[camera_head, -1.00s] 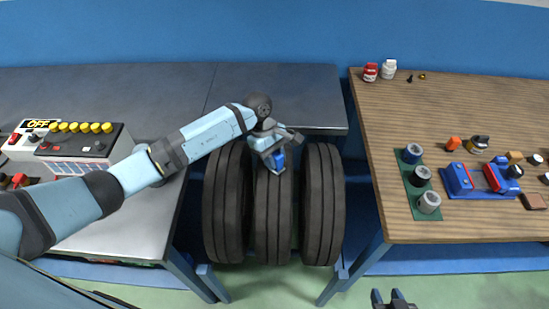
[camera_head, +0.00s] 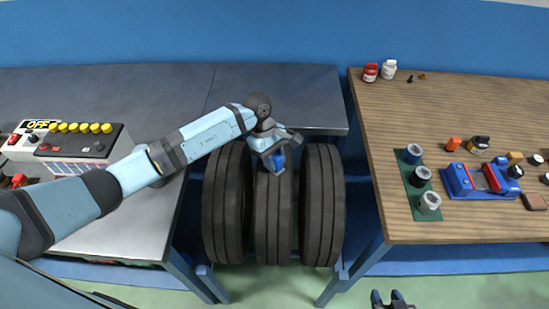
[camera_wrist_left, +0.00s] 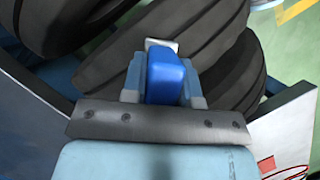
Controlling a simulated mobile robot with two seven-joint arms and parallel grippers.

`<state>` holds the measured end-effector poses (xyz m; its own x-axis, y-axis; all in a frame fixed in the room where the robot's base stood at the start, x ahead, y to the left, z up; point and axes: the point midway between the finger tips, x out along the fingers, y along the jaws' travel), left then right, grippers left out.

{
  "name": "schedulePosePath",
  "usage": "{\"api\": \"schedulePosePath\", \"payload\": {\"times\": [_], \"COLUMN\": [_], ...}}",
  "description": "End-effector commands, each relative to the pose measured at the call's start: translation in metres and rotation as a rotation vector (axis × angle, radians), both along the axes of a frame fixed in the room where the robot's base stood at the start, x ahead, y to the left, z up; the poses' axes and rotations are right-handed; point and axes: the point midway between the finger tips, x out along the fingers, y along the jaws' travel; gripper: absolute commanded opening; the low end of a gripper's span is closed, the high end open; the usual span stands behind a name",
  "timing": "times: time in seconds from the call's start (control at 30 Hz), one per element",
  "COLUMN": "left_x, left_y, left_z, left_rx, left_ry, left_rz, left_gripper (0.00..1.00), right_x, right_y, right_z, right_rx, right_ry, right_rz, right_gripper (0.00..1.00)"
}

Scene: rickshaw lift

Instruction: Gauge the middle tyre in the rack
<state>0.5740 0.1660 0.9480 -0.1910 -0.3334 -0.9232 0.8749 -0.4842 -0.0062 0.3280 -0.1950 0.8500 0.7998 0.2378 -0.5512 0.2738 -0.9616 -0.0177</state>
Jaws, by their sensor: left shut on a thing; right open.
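Three black tyres stand upright side by side in the rack between the two benches. The middle tyre (camera_head: 273,218) is between the left tyre (camera_head: 226,205) and the right tyre (camera_head: 322,205). My left gripper (camera_head: 276,158) is shut on a blue gauge (camera_head: 278,161) at the top of the middle tyre. In the left wrist view the blue gauge (camera_wrist_left: 165,78) sits between the fingers, its pale tip (camera_wrist_left: 160,45) over the tread. I cannot tell whether the tip touches the rubber. My right gripper (camera_head: 391,298) is open and empty at the bottom edge.
A wooden bench (camera_head: 460,90) on the right holds a green strip with cups (camera_head: 418,180), a blue fixture (camera_head: 480,181) and small parts. The grey bench (camera_head: 110,225) on the left carries a control box with yellow buttons (camera_head: 82,140). Floor in front of the tyres is clear.

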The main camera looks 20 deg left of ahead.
Motion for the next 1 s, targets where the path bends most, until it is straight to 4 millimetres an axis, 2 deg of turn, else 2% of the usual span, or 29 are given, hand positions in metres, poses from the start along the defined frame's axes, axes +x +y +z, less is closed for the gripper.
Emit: {"api": "schedulePosePath", "payload": {"times": [0.73,1.0], "left_x": [0.002,0.001], "left_y": [0.000,0.000], "left_z": [0.064,0.068], "left_rx": [-0.002,-0.003], "left_ry": [-0.005,-0.005], "left_rz": [0.000,0.000], "left_gripper": [0.00,0.00], "right_x": [0.001,0.001], "right_y": [0.000,0.000], "right_z": [0.022,0.023], "right_rx": [0.001,0.001], "right_ry": [-0.004,-0.004], "right_rz": [0.000,0.000], "right_gripper": [0.43,0.43]}}
